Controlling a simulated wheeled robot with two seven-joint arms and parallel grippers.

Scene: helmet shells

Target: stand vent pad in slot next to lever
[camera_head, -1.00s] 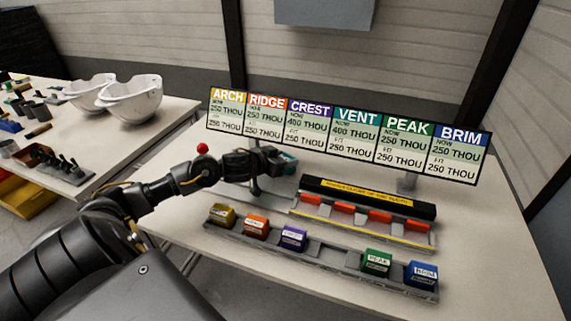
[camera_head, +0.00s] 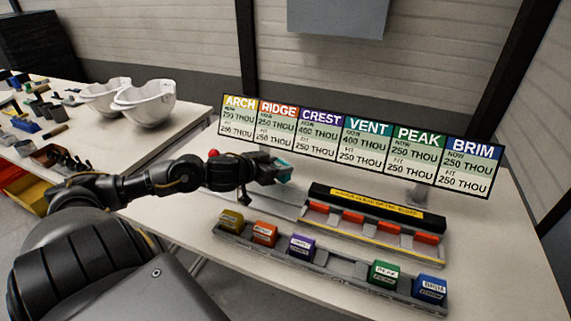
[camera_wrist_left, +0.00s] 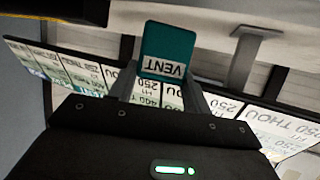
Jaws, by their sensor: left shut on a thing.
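My left gripper (camera_head: 277,168) is shut on the teal vent pad (camera_head: 285,174) and holds it above the table, in front of the sign board. In the left wrist view the vent pad (camera_wrist_left: 167,50) sits between the fingertips, its white VENT label upside down in the picture. A red ball (camera_head: 213,153), which may be the lever's knob, shows just behind my left arm; its shaft is hidden. A flat grey plate (camera_head: 275,205) lies below the gripper. I cannot tell which slot is beside the lever. My right gripper is not in view.
A grey rack (camera_head: 340,267) at the front holds yellow, orange, purple, green and blue pads, with a gap between purple and green. Behind it is a black bar (camera_head: 375,207) with several orange blocks. A sign board (camera_head: 350,145) stands behind. White helmet shells (camera_head: 145,102) are left.

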